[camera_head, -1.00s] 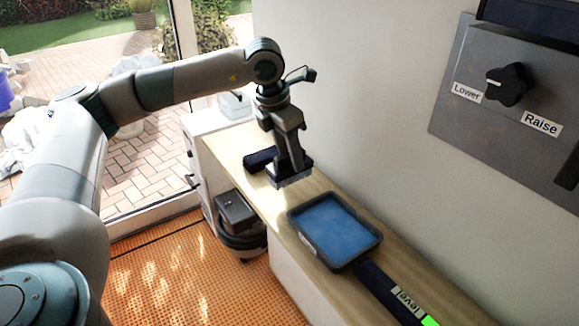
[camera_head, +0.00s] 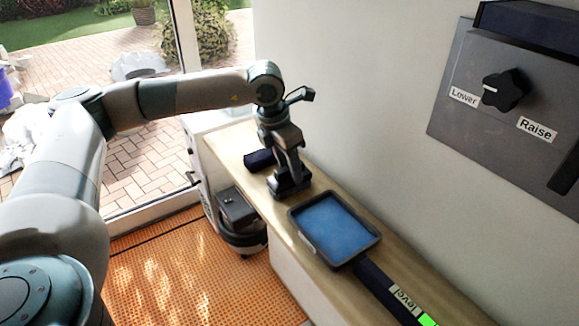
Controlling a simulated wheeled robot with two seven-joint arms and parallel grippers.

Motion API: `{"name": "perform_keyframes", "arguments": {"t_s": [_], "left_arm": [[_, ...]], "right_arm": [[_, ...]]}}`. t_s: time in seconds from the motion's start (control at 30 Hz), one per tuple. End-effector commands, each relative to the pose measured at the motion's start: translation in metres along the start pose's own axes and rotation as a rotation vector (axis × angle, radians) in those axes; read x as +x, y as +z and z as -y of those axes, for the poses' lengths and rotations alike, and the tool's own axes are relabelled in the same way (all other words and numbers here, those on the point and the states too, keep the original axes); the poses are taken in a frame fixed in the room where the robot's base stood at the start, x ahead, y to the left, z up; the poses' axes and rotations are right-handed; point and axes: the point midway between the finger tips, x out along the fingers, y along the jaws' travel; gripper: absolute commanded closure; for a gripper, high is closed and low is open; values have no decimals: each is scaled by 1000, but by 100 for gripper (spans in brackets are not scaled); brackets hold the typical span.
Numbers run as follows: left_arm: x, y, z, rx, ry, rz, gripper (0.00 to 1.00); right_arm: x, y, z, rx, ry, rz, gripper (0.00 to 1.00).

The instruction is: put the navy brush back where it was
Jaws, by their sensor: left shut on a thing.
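My left gripper (camera_head: 286,168) points down over the wooden counter, left of the blue-filled tray. It is shut on the navy brush (camera_head: 289,187), a dark, wide block at its lower end. The brush is at or just above the counter top; I cannot tell whether it touches. Its upper part is hidden by the gripper. A separate navy block (camera_head: 258,160) lies on the counter just behind and left of the gripper. My right gripper is out of view.
The dark-rimmed tray (camera_head: 293,222) sits close right of the brush. A navy bar labelled "level" (camera_head: 385,286), with a green patch, lies in front of it. A grey wall panel (camera_head: 460,125) has a knob (camera_head: 505,90) between "Lower" and "Raise". Orange flooring (camera_head: 170,275) lies left.

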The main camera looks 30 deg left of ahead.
Motion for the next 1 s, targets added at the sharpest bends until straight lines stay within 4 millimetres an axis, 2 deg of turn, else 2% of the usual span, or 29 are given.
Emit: {"name": "perform_keyframes", "arguments": {"t_s": [0.17, 0.2, 0.23, 0.27, 0.5, 0.8, 0.87, 1.0], "left_arm": [[1, 0, 0, 0, 0, 1, 79], [1, 0, 0, 0, 0, 0, 52], [1, 0, 0, 0, 0, 0, 45], [1, 0, 0, 0, 0, 0, 43], [1, 0, 0, 0, 0, 0, 43], [-5, 1, 0, 0, 0, 2, 43], [-11, 1, 0, 0, -1, 2, 43], [-32, 0, 0, 1, 1, 3, 43]], "right_arm": [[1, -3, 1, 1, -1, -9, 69], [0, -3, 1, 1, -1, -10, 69], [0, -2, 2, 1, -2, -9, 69], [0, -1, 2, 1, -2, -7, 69], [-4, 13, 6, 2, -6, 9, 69], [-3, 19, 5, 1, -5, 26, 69], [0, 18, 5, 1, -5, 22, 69], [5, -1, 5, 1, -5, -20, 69]]}}
